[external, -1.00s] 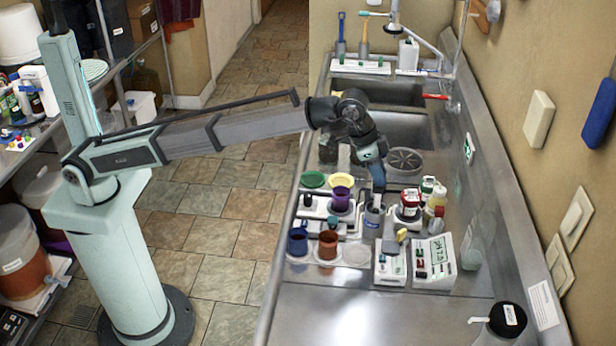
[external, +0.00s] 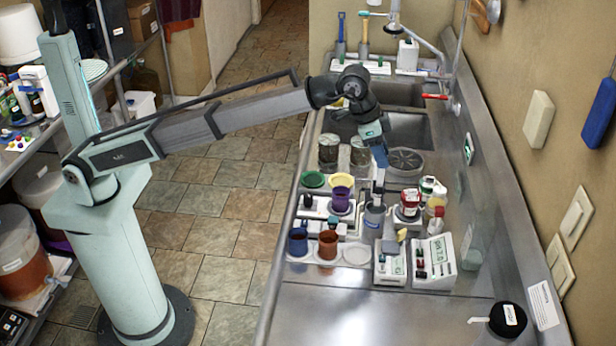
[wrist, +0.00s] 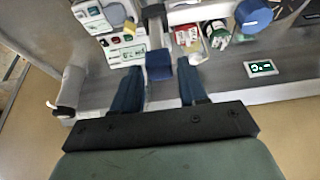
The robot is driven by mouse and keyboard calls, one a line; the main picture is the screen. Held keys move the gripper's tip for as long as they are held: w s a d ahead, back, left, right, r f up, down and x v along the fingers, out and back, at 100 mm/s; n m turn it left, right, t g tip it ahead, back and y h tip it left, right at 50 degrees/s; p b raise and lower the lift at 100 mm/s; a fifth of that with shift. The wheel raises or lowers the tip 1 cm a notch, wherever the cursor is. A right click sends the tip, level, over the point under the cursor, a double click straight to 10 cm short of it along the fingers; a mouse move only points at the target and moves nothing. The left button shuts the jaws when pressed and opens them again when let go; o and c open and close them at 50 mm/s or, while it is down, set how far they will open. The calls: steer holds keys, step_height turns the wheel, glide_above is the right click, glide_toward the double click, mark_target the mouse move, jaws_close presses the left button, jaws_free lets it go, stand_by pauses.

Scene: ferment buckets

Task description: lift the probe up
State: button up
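The probe (external: 378,186) is a slim grey shaft. It stands nearly upright below my gripper (external: 381,160), and its lower end is hidden in a grey cup (external: 374,216) on the steel counter. Finger contact is hard to make out at this size.
A purple cup (external: 341,201), a blue cup (external: 298,242) and a brown cup (external: 328,245) stand left of the probe. White meters (external: 434,262) stand in front. Small bottles (external: 434,200) are to the right. A sink (external: 400,128) lies behind.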

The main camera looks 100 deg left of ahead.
steer(key=shift+o, duration=1)
steer(key=shift+f, duration=0.1)
steer(key=v, duration=1.4)
steer(key=shift+w, duration=0.1)
steer(key=shift+c, duration=0.4)
